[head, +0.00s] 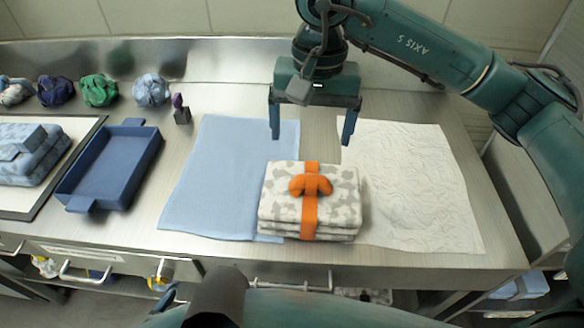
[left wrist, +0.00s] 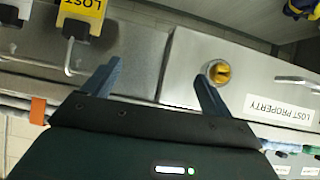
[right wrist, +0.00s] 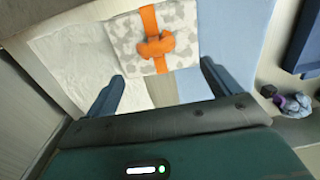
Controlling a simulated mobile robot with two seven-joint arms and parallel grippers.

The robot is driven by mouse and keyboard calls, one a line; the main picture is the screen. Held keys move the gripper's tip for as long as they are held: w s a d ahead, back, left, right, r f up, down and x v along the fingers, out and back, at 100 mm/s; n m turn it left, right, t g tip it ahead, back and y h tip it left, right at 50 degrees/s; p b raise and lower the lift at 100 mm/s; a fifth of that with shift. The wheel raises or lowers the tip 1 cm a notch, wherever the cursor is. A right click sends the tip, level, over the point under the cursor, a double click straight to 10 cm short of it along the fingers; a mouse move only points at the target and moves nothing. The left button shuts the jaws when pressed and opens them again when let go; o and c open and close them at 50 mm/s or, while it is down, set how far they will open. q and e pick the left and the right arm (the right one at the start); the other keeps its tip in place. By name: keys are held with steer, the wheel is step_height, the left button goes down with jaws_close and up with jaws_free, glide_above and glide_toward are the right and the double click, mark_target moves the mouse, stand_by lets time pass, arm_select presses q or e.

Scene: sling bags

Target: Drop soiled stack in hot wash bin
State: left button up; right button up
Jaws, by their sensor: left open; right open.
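A folded stack (head: 285,208) of white cloth with grey blotches, tied by an orange band with a knot, lies on the counter. It rests across the inner edges of a blue cloth and a white cloth. It also shows in the right wrist view (right wrist: 125,42). My right gripper (head: 311,138) is open and empty, pointing down above and just behind the stack. My left gripper (left wrist: 157,75) is open and empty in the left wrist view, in front of drawer fronts. I cannot identify a hot wash bin in these frames.
The blue cloth (head: 225,165) and crinkled white cloth (head: 415,185) lie flat. A blue tray (head: 115,165) and a blue patterned stack (head: 30,150) on a board lie left. Several rolled cloths (head: 100,90) line the back. A lost property label (left wrist: 278,107) marks a drawer.

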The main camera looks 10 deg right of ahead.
steer(key=p, duration=0.1)
glide_above(311, 177)
steer(key=f, duration=0.7)
steer(key=shift+s+a, duration=0.15)
steer(key=shift+a, duration=0.05)
steer(key=shift+d+f+p, duration=0.15)
steer(key=shift+f+p, duration=0.4)
steer(key=shift+f, duration=0.95)
steer(key=shift+d+f+p, duration=0.1)
steer(key=shift+f+p, duration=0.45)
steer(key=shift+f, duration=0.9)
steer(key=c, duration=1.9)
steer(key=shift+r, duration=0.15)
jaws_close()
steer(key=shift+r, duration=0.1)
